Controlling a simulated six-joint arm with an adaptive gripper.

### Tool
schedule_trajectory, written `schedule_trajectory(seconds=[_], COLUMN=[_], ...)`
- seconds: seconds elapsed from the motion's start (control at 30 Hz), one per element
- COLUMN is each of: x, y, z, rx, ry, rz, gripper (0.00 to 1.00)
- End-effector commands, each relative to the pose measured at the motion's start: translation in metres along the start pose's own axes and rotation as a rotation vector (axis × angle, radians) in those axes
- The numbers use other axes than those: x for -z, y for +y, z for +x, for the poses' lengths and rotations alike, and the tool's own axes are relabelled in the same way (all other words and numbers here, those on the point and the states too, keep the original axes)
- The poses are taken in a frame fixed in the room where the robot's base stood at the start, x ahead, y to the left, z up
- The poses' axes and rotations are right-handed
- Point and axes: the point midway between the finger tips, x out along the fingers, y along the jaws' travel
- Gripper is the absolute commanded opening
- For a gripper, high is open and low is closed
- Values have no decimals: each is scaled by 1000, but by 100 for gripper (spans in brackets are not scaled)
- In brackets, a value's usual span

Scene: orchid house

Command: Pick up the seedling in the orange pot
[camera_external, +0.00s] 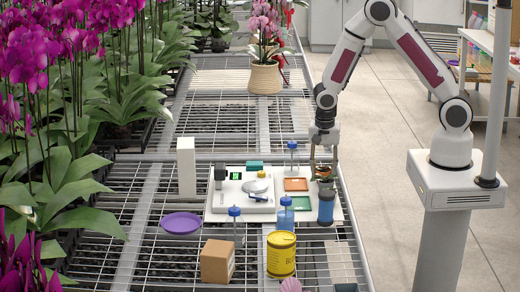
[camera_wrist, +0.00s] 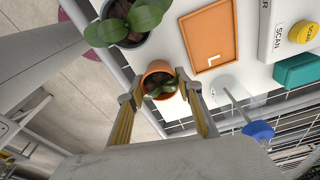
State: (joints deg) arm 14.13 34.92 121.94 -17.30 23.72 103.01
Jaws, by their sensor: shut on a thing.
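The orange pot (camera_wrist: 158,69) with a small dark-green seedling (camera_wrist: 160,87) is between the two fingers of my gripper (camera_wrist: 161,92) in the wrist view. The fingers press on its opposite sides, and the gripper is shut on it. In the external view my gripper (camera_external: 323,160) points straight down at the right edge of the white board (camera_external: 247,214).
A dark pot (camera_wrist: 134,42) with broad green leaves (camera_wrist: 106,32) stands close by. An orange tray (camera_wrist: 210,42) lies on the board. The aisle floor is clear.

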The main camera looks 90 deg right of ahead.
Motion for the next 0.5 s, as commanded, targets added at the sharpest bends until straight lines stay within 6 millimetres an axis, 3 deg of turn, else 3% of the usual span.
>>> schedule_trajectory(seconds=[0.27, 0.5], x=[0, 2], y=[0, -1], z=[-3, -18], rx=[0, 2], ry=[0, 1], rz=[0, 0], gripper=[12, 12])
